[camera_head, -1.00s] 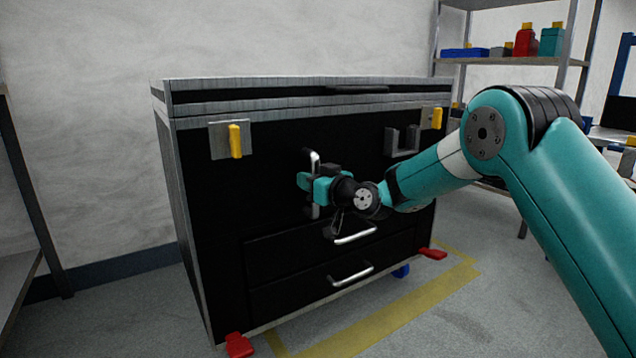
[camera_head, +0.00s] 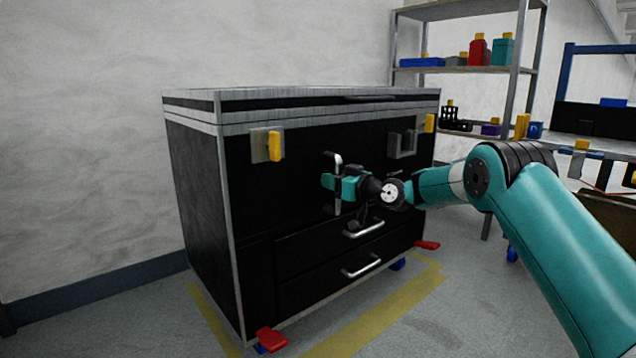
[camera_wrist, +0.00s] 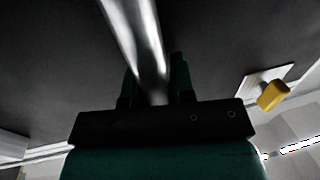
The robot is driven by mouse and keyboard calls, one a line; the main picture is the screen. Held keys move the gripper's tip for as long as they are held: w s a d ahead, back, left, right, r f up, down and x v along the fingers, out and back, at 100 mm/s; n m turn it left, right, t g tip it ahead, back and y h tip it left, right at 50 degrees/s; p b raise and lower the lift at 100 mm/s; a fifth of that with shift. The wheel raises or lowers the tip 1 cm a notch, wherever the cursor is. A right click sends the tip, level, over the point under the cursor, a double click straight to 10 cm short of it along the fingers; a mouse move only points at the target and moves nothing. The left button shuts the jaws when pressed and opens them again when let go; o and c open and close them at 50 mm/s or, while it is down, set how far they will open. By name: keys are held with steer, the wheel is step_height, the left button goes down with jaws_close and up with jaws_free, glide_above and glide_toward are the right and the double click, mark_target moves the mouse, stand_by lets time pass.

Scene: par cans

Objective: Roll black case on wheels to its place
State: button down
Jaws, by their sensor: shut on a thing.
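The black case (camera_head: 290,190) on wheels stands on the floor in the head view, with metal edges, yellow latches and two drawers. Red pedals show at its lower front corners. My gripper (camera_head: 338,186) is shut on the upright metal handle (camera_head: 337,159) on the case's front. In the wrist view the handle (camera_wrist: 138,40) runs between the fingers of my gripper (camera_wrist: 155,85), and a yellow latch (camera_wrist: 272,96) shows at the right. Most of the wheels are hidden; a bit of blue shows beneath the case.
Yellow floor tape (camera_head: 385,312) runs along the case's front and left side. A metal shelf (camera_head: 470,70) with coloured boxes stands behind at the right. A workbench (camera_head: 590,140) is at the far right. A pale wall is behind the case.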

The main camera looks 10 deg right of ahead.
steer(key=shift+w+d, duration=0.3)
steer(key=shift+d, duration=0.25)
steer(key=shift+w+d, duration=0.3)
steer(key=shift+d, duration=0.2)
steer(key=c, duration=1.2)
jaws_free()
steer(key=shift+c, duration=0.2)
steer(key=shift+s+d, duration=0.1)
steer(key=p+v, duration=0.5)
steer(key=v, duration=1.2)
steer(key=shift+p, duration=0.3)
steer(key=shift+s+d, duration=0.1)
